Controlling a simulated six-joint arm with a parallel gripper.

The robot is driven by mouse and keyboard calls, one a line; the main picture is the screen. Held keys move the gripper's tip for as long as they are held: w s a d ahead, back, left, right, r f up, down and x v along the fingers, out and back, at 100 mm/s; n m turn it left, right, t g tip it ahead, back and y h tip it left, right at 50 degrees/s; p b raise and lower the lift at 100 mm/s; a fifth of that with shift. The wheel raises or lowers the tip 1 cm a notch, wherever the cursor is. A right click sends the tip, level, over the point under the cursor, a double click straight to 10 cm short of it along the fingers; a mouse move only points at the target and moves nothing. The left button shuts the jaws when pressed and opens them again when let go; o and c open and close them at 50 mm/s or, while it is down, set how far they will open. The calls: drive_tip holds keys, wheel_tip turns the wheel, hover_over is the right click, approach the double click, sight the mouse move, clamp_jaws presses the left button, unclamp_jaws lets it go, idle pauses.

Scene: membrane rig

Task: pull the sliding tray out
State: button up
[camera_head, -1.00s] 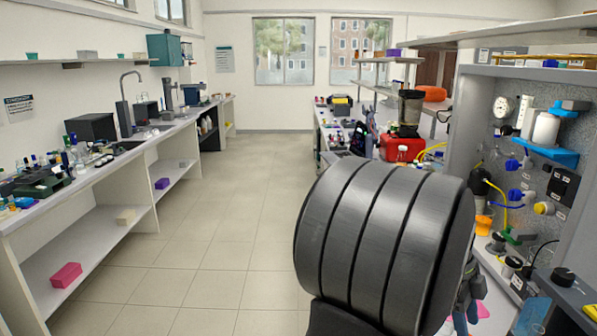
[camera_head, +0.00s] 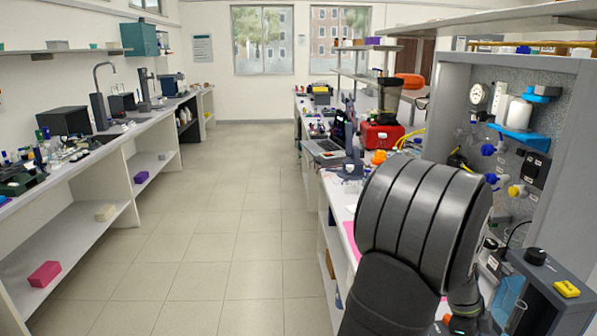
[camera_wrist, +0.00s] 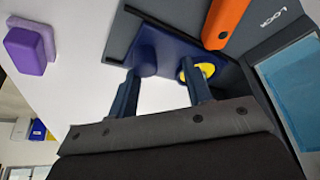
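In the wrist view my gripper (camera_wrist: 162,80) has its two dark fingers well apart, with a pale surface visible between them. A dark blue part (camera_wrist: 158,48), which may be the sliding tray, lies just ahead of the fingertips. I cannot tell whether they touch it. A yellow round piece (camera_wrist: 185,70) shows beside the right finger. The grey rig body (camera_wrist: 273,28) carries the word LOCK, an orange lever (camera_wrist: 226,18) and a blue window (camera_wrist: 294,85). In the head view the rig (camera_head: 545,272) stands at the lower right; my arm hides much of the bench before it.
A purple block (camera_wrist: 30,48) lies on the pale surface at the wrist view's left. In the head view, a panel (camera_head: 560,140) with gauge and valves rises behind the rig. A red case (camera_head: 380,136) and laptop (camera_head: 325,148) stand further back. The aisle floor (camera_head: 215,220) is clear.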

idle(0.5)
drive_tip(key=a+v, duration=0.2)
drive_tip(key=v, duration=1.6)
drive_tip(key=x, duration=1.8)
drive_tip(key=shift+d, duration=0.2)
